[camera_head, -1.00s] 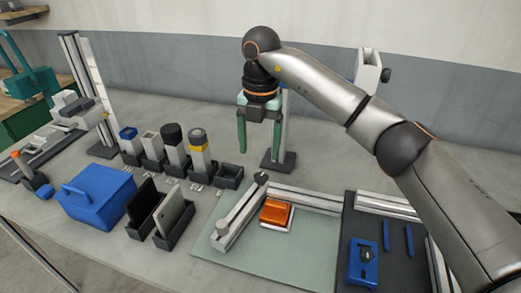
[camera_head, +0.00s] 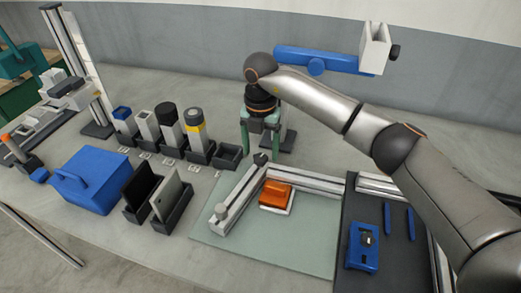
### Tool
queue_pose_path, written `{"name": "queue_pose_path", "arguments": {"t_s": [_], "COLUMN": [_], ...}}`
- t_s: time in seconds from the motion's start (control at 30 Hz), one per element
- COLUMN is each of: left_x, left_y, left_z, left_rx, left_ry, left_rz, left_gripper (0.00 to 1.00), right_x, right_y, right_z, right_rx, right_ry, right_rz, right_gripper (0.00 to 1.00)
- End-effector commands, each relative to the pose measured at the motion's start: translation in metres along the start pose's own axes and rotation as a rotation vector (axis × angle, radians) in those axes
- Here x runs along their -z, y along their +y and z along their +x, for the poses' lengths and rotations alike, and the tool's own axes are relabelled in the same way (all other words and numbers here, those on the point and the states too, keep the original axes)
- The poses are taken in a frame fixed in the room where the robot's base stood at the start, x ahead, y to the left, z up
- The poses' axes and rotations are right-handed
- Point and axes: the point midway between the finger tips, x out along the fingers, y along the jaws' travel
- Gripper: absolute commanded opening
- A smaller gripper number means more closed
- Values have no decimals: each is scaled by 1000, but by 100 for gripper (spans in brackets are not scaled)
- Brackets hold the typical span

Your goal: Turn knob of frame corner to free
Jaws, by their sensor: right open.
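The frame corner (camera_head: 241,190) is two pale metal rails meeting at an angle on a grey-green mat. A small dark knob (camera_head: 261,158) sits at the far end where the rails meet. A light round knob (camera_head: 221,211) is at the near end of the left rail. My right gripper (camera_head: 260,152) points down with two green fingers apart and nothing between them but the view of the dark knob. The fingertips appear one on each side of that knob; I cannot tell whether they touch it. My left gripper is out of view.
An orange block on a white base (camera_head: 276,195) lies inside the corner. A dark tray (camera_head: 376,268) with blue parts is at the right. Open holders (camera_head: 228,156), upright containers, and a blue box (camera_head: 92,180) stand left. A blue arm with a white box (camera_head: 375,47) rises behind.

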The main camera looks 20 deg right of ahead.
Motion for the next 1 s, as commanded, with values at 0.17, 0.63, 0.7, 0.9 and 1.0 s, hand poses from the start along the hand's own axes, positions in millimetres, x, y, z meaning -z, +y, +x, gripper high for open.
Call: {"name": "queue_pose_path", "arguments": {"t_s": [0.17, 0.63, 0.7, 0.9, 1.0], "left_x": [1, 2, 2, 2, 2], "left_y": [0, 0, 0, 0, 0], "left_z": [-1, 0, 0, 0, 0], "left_rx": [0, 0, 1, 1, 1], "left_ry": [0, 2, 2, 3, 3], "left_rz": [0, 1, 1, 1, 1], "left_gripper": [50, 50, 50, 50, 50], "right_x": [0, 0, 0, 0, 0], "right_y": [0, 0, 0, 0, 0], "right_z": [13, 14, 14, 14, 14], "right_rx": [0, -1, -1, -1, -1], "right_ry": [1, 0, 0, 0, 0], "right_rz": [-1, -1, -1, -1, -1], "right_gripper": [78, 58, 50, 27, 16]}}
